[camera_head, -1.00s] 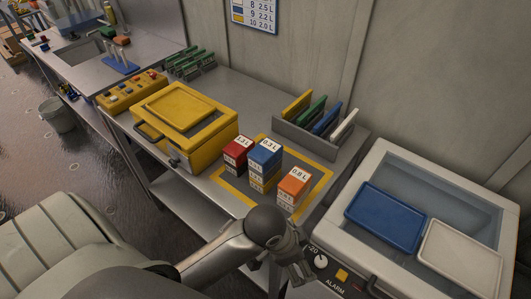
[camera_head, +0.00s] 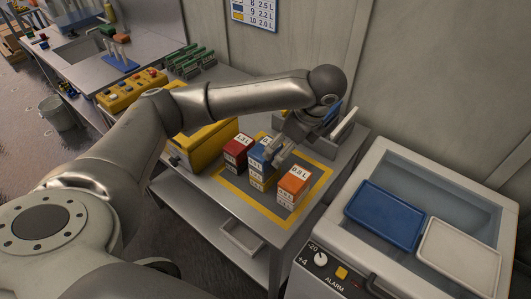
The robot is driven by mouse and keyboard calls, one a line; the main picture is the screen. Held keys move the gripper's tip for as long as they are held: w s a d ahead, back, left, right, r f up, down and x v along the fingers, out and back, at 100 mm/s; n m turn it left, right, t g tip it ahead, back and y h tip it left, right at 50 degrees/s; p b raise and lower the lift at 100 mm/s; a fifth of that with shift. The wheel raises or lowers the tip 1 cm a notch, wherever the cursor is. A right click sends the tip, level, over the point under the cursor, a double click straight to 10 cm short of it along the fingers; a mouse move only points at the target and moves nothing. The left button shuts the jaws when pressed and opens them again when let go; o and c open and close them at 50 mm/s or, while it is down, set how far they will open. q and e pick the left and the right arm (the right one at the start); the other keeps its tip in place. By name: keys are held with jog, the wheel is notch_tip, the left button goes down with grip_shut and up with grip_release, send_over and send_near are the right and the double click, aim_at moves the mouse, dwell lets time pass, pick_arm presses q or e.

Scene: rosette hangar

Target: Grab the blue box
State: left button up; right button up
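The blue box (camera_head: 257,158) tops a small stack on the grey table, inside a yellow outlined square (camera_head: 232,190). A red box (camera_head: 237,148) stands close on its left and an orange box (camera_head: 294,182), labelled 0.8 L, on its right. My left arm reaches over from the left, and my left gripper (camera_head: 278,152) points down at the blue box's top right side. Its fingers hide part of the blue box and its label. I cannot tell whether they close on it. My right gripper is not in view.
A yellow case (camera_head: 205,148) stands left of the stacks, partly behind my arm. A rack (camera_head: 345,148) with upright panels is behind my gripper. A cooler (camera_head: 500,215) with a blue tray (camera_head: 385,217) and a white tray (camera_head: 460,258) is at right. The table's front corner is clear.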

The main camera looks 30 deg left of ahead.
aim_at(255, 158)
pick_arm(q)
jog(key=a, duration=0.1)
jog(key=a+f, duration=0.1)
jog(key=a, duration=0.1)
jog(key=a+f, duration=0.1)
jog(key=a, duration=0.1)
jog(key=shift+w+f, duration=0.15)
jog(key=shift+w, duration=0.25)
jog(key=p+x, duration=0.1)
jog(key=x, duration=0.1)
jog(key=p+x, duration=0.1)
jog(key=x, duration=0.1)
jog(key=shift+s+a+f, duration=0.2)
jog(key=shift+a+f, duration=0.1)
jog(key=shift+a, duration=0.05)
jog(key=shift+f, duration=0.25)
jog(key=c, duration=1.1)
jog(key=shift+y, duration=0.3)
jog(key=shift+r, duration=0.1)
